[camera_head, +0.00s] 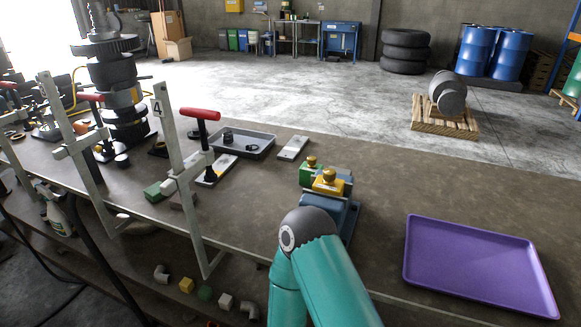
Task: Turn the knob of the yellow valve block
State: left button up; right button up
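A purple tray (478,262) lies empty at the right of the bench (400,190). A grey tray (262,146) holds small dark parts. Upright clamps with red handles (200,114) line the bench's front edge at left. A gear stack (112,75) stands at far left.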

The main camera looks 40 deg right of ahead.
aim_at(329, 174)
jog(key=u, duration=0.5)
jog(key=k, duration=1.75)
jog(key=z, duration=0.65)
jog(key=i, duration=1)
jog(key=u, duration=0.1)
